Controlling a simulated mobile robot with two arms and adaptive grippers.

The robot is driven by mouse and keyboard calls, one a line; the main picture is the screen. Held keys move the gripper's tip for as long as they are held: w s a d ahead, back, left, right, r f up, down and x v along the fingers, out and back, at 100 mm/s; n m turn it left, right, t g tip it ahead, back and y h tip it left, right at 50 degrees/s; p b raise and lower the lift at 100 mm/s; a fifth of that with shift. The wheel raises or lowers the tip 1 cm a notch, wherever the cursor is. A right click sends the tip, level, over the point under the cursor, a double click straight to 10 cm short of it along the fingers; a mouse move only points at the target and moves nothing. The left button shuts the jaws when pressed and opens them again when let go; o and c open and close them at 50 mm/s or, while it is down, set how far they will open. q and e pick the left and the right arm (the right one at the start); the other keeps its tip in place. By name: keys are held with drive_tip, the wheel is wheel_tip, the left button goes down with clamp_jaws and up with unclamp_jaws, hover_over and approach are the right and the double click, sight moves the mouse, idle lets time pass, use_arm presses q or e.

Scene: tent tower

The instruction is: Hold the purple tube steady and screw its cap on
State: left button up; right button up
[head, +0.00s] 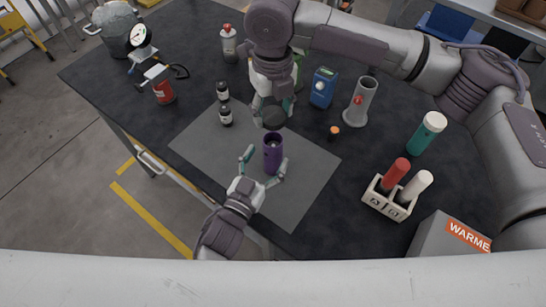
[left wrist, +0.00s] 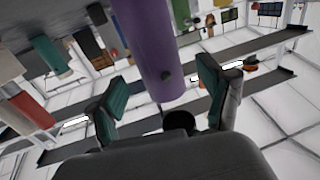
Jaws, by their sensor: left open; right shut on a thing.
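The purple tube (head: 272,158) stands upright on the grey mat, its top uncovered. It also shows in the left wrist view (left wrist: 158,45), between and beyond the fingers. My left gripper (head: 265,162) is open, with one finger on each side of the tube; I see gaps, so it is not clamped. My right gripper (head: 272,103) reaches down from above and is shut on a dark round cap (head: 273,118). The cap is just above the tube's mouth and apart from it. The right fingertips are partly hidden behind the cap.
The grey mat (head: 215,150) lies on a dark table. Two small dark bottles (head: 226,116) stand left of the tube. A blue container (head: 323,88), a grey cylinder (head: 360,102) and a small orange-topped item (head: 334,132) are right. A rack (head: 388,205) holds red and white tubes.

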use_arm(q)
drive_tip(key=shift+x, duration=1.9)
clamp_jaws()
use_arm(e)
drive_tip(key=shift+f, duration=2.45)
